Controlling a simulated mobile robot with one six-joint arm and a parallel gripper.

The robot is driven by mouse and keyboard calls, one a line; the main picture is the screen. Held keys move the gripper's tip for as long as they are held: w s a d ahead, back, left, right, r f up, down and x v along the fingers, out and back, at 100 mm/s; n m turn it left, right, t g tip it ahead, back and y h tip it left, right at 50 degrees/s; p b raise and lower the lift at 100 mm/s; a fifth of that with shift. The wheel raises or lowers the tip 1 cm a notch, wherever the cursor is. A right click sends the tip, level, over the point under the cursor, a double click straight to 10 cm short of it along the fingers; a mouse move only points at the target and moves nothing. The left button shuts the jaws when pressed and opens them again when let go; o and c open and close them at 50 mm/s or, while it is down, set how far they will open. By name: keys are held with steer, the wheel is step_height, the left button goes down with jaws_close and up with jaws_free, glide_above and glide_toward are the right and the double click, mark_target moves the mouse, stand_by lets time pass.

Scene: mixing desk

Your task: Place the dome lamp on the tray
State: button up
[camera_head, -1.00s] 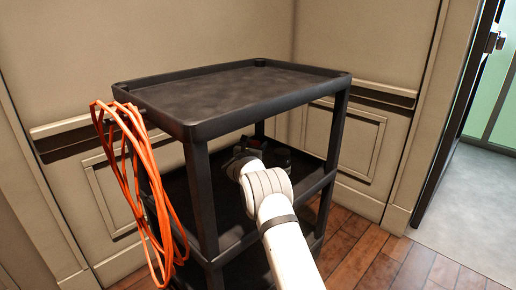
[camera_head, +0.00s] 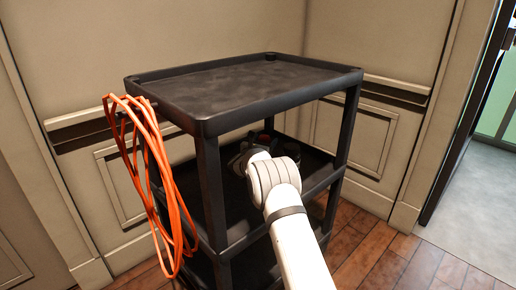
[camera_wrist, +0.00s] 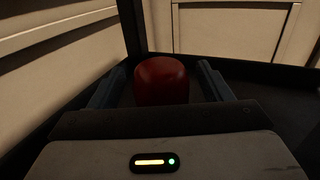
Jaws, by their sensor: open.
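A red, rounded, smooth object (camera_wrist: 162,82), which may be the dome lamp, stands on a dark shelf in the wrist view. My gripper (camera_wrist: 160,90) is open, with one finger to the left and one to the right of it. I cannot tell whether either finger touches it. Its lower part is hidden by my gripper's body. In the head view my gripper (camera_head: 240,157) reaches into the middle shelf (camera_head: 312,172) of a black cart, and a small reddish patch shows beyond it. No separate tray is seen; the cart's top (camera_head: 245,82) is tray-like, rimmed and empty.
Cart posts (camera_head: 211,190) stand on either side of my arm, and the top shelf lies above it. An orange cable coil (camera_head: 155,180) hangs on the cart's left side. Panelled walls (camera_head: 370,40) stand close behind. Wooden floor (camera_head: 405,262) is free at right.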

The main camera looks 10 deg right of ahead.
steer(key=p+v, duration=0.2)
steer(key=v, duration=0.8)
steer(key=shift+a+p, duration=0.1)
steer(key=shift+p, duration=0.25)
